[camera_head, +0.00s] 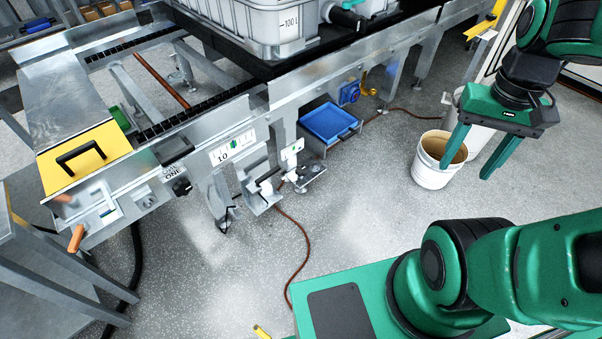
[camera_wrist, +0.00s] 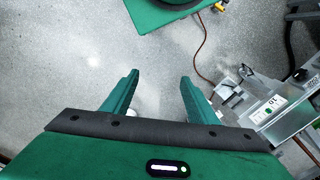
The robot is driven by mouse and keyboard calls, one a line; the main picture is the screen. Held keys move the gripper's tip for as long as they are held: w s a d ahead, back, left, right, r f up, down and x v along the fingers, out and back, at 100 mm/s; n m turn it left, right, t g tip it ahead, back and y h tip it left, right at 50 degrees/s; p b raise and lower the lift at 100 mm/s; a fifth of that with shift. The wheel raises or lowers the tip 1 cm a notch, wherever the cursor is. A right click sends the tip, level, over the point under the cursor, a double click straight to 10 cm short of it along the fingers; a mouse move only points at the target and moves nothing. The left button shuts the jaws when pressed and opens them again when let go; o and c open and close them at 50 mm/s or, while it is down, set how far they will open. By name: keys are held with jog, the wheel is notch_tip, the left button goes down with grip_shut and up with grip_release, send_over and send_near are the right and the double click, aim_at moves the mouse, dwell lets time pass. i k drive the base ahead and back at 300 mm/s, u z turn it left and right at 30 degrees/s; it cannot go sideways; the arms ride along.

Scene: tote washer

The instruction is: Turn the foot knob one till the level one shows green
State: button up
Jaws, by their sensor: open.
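A plate marked ONE (camera_head: 173,175) is on the washer's metal frame, with a black knob (camera_head: 181,187) just below it. The black knob also shows in the wrist view (camera_wrist: 300,75). To its right is a white scale plate (camera_head: 218,157) marked 10, with green at its middle; it also shows in the wrist view (camera_wrist: 266,113). I cannot tell whether this is level one. My gripper (camera_head: 466,173) is open and empty, far right of the knob, its fingers pointing down by a white bucket. In the wrist view my gripper (camera_wrist: 160,76) has bare floor between its fingers.
The white bucket (camera_head: 432,177) stands on the floor at right. A blue tray (camera_head: 329,123) sits under the washer frame. A brown hose (camera_head: 303,238) crosses the floor. A yellow panel with a black handle (camera_head: 80,158) is at left. Open floor lies before the frame.

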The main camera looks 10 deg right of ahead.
aim_at(301, 171)
jog(key=u, duration=2.1)
jog(key=k, duration=0.95)
jog(key=z, duration=1.75)
jog(key=i, duration=1.05)
